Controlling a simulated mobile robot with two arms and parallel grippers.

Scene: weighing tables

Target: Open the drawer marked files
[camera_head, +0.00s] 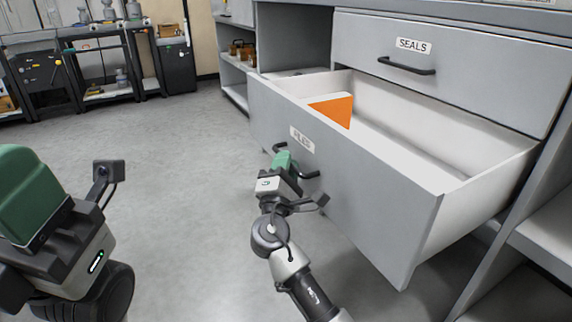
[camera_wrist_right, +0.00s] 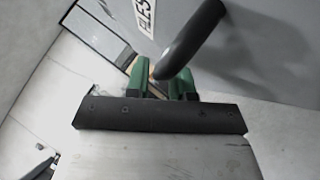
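The drawer marked FILES (camera_head: 385,215) is grey and stands pulled far out of the cabinet, its white inside showing. Its label (camera_head: 301,139) is on the front and shows partly in the right wrist view (camera_wrist_right: 146,14). The black bar handle (camera_head: 311,175) is below the label. My right gripper (camera_head: 283,160) is at this handle. In the right wrist view its green fingers (camera_wrist_right: 160,82) stand close on either side of the black handle (camera_wrist_right: 190,42), shut on it. My left gripper (camera_head: 30,195) is at the lower left, away from the drawer; its finger gap is hidden.
An orange and white object (camera_head: 334,108) is in the open drawer. Above, the drawer marked SEALS (camera_head: 470,65) is shut. Open shelves (camera_head: 550,225) are at the right. Dark workbenches (camera_head: 105,65) stand at the far left. The floor (camera_head: 180,130) between is clear.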

